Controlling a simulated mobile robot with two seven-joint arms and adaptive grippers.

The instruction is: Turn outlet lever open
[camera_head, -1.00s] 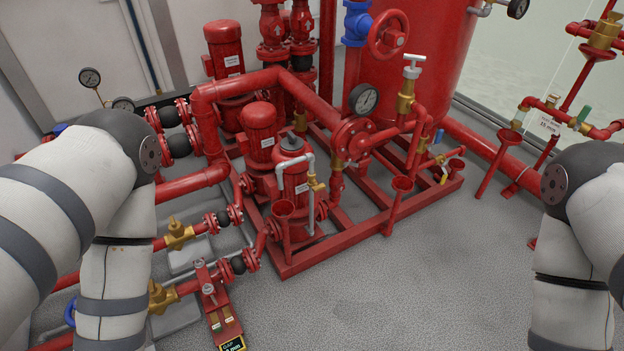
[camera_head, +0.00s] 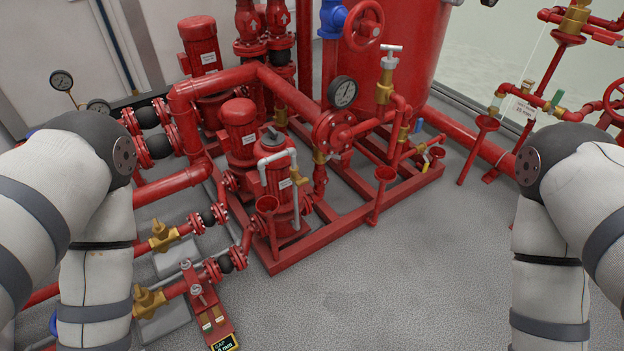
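Several small levers show, and I cannot tell which is the outlet lever. A green lever (camera_head: 557,99) sits on a brass valve in the red piping at the right, near a white label (camera_head: 522,107). A small blue lever (camera_head: 418,126) and a yellow lever (camera_head: 426,161) sit on thin piping right of the middle. A white T-shaped handle (camera_head: 391,50) tops a brass valve (camera_head: 387,80). My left arm (camera_head: 60,190) and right arm (camera_head: 575,200) flank the view. Both grippers are outside the picture.
A red skid frame (camera_head: 330,236) carries pumps (camera_head: 240,130), a pressure gauge (camera_head: 342,92) and red funnels. A red tank (camera_head: 400,45) and handwheel (camera_head: 363,26) stand behind. A low red stand with a display (camera_head: 224,342) is at the front left. Grey floor (camera_head: 400,280) is clear between the arms.

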